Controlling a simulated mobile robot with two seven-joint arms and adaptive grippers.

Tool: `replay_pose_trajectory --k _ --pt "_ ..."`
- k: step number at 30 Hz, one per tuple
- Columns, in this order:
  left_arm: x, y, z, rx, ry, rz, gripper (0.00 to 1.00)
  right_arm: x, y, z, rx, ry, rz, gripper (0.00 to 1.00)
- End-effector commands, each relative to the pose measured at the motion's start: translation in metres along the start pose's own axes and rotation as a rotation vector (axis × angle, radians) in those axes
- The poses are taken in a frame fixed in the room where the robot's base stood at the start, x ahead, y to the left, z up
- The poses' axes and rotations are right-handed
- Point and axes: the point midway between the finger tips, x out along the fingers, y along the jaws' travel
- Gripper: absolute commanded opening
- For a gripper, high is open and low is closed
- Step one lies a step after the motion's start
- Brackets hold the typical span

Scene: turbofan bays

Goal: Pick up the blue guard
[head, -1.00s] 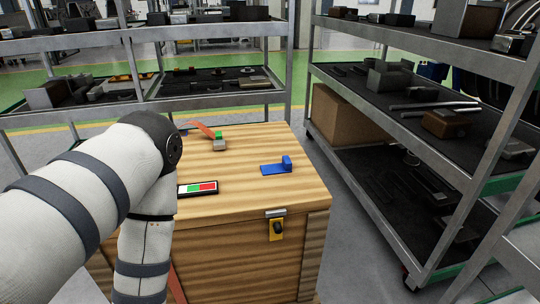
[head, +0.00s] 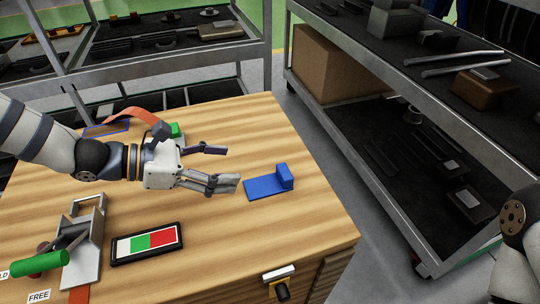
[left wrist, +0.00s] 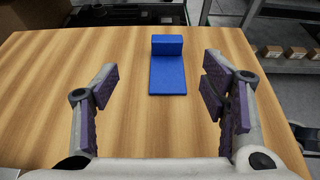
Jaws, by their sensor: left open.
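My right gripper is not in view.
A panel with white, green and red fields (head: 146,243) and a clamp with a green handle (head: 40,264) are on the crate's near left. An orange strap (head: 138,116) and green piece (head: 176,130) lie behind my left gripper. A loaded metal rack (head: 420,130) stands right.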

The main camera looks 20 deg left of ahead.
Motion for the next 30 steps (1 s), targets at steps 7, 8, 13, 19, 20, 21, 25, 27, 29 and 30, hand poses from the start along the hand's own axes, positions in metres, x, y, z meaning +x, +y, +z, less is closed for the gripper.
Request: replay_pose_trajectory --k 7,8,13,19,20,21,25,27,29,30 --pt "0.053 -0.003 -0.008 -0.004 0.009 -0.008 0.67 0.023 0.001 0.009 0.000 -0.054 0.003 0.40" --pt "0.058 -0.002 -0.007 -0.003 0.008 -0.007 0.67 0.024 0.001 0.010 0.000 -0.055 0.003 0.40" --pt "0.080 -0.004 -0.008 -0.001 0.007 -0.008 0.67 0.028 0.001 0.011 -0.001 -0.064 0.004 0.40" --pt "0.115 -0.004 -0.011 0.001 0.006 -0.007 0.67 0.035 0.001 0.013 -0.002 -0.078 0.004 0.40" --pt "0.117 -0.004 -0.010 0.000 0.006 -0.005 0.67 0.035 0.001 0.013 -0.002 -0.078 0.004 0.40" --pt "0.119 -0.004 -0.010 0.000 0.005 -0.005 0.67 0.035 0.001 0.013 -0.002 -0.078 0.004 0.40" --pt "0.120 -0.004 -0.008 0.001 0.004 -0.003 0.67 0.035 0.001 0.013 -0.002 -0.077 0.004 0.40" --pt "0.119 -0.004 -0.008 0.001 0.004 -0.003 0.67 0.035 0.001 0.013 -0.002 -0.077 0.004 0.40" --pt "0.119 -0.004 -0.008 0.001 0.004 -0.003 0.53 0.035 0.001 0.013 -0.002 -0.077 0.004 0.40" --pt "0.119 -0.004 -0.008 0.001 0.004 -0.003 0.44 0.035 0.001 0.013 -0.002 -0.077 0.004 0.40"
